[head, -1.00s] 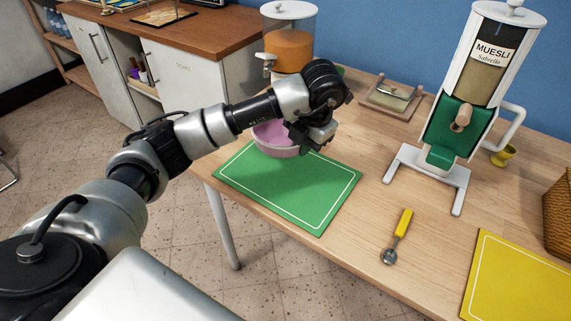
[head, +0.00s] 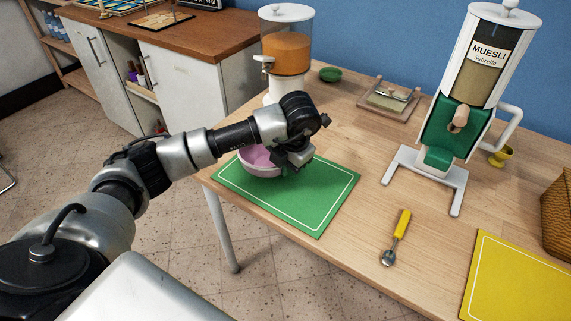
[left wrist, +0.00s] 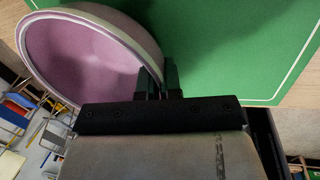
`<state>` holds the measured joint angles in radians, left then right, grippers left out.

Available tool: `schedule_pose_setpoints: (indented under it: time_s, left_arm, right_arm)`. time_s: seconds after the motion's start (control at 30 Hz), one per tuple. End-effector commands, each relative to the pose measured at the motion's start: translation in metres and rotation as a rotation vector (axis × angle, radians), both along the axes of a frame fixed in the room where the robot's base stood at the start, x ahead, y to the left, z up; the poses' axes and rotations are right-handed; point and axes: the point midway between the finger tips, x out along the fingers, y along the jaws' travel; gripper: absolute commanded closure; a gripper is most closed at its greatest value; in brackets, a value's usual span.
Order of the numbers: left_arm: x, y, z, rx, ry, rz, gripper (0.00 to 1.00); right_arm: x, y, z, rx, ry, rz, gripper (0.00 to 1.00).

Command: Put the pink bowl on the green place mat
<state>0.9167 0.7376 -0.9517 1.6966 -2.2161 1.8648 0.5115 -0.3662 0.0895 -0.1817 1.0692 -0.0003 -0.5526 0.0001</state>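The pink bowl (head: 257,161) is over the far left part of the green place mat (head: 300,205) in the head view. My left gripper (head: 293,166) is at the bowl's right side, with its fingers shut on the rim. In the left wrist view the bowl (left wrist: 80,55) fills the upper left, tilted in the picture, with its rim between the fingers (left wrist: 160,80). The green mat (left wrist: 225,45) lies behind it. I cannot tell whether the bowl's base touches the mat. My right gripper is not in view.
A yellow-handled scoop (head: 397,237) lies right of the green mat. A muesli dispenser (head: 465,110) and an orange-filled dispenser (head: 286,50) stand further back. A small green bowl (head: 330,74) and a butter dish (head: 390,97) are behind. A yellow mat (head: 520,285) lies front right.

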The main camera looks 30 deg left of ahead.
Motion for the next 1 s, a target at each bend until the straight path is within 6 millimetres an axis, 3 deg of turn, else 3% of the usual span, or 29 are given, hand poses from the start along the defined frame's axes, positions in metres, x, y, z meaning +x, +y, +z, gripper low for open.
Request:
schedule_pose_setpoints:
  time_s: [0.03, 0.23, 0.63, 1.0]
  left_arm:
    - [0.000, 0.000, -0.001, 0.000, -0.001, 0.001, 1.00]
    - [0.000, 0.000, -0.001, 0.000, 0.000, 0.001, 0.70]
    - [0.000, 0.000, 0.004, 0.000, -0.001, 0.001, 0.70]
    - [-0.003, -0.017, 0.083, 0.001, -0.005, -0.001, 0.70]
  right_arm:
    - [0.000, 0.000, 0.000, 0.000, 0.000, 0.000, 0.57]
    - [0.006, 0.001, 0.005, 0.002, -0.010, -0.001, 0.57]
    - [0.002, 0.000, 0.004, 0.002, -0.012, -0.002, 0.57]
    - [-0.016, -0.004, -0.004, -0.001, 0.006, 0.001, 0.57]
